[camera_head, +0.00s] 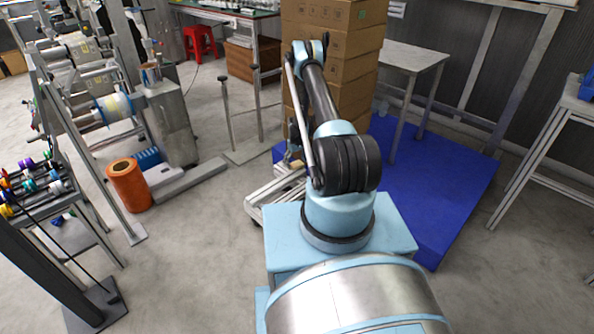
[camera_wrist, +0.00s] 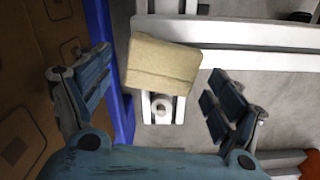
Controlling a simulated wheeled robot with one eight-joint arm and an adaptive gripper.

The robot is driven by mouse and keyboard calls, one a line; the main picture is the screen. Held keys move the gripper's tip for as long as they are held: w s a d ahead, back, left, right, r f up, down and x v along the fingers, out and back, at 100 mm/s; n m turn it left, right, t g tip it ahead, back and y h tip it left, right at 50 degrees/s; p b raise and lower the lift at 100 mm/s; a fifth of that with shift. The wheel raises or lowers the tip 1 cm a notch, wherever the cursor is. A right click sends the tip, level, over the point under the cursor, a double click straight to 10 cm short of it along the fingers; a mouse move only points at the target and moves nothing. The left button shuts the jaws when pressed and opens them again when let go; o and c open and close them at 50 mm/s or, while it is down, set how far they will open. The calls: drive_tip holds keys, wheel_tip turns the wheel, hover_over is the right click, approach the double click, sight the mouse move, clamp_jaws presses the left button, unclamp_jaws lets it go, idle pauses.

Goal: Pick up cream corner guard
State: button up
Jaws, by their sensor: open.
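The cream corner guard (camera_wrist: 162,65) is a blocky, pale piece with a crease along its lower part, slightly tilted in the wrist view. It lies over a white frame bar, with a bolt-like round part showing just below it. My gripper (camera_wrist: 160,70) is open, with one finger on each side of the guard and a visible gap to both. Its height above the guard is hard to tell. In the head view my arm hides most of the gripper and I cannot clearly make out the guard.
A white metal frame (camera_head: 270,200) stands on the floor behind my arm. Stacked cardboard boxes (camera_head: 345,42) rise behind it, beside a blue platform (camera_head: 440,195). An orange roll (camera_head: 129,186) stands at left. Grey floor (camera_head: 205,245) is clear at left front.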

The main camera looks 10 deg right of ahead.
drive_tip(key=c, duration=1.2)
drive_tip(key=shift+c, duration=0.2)
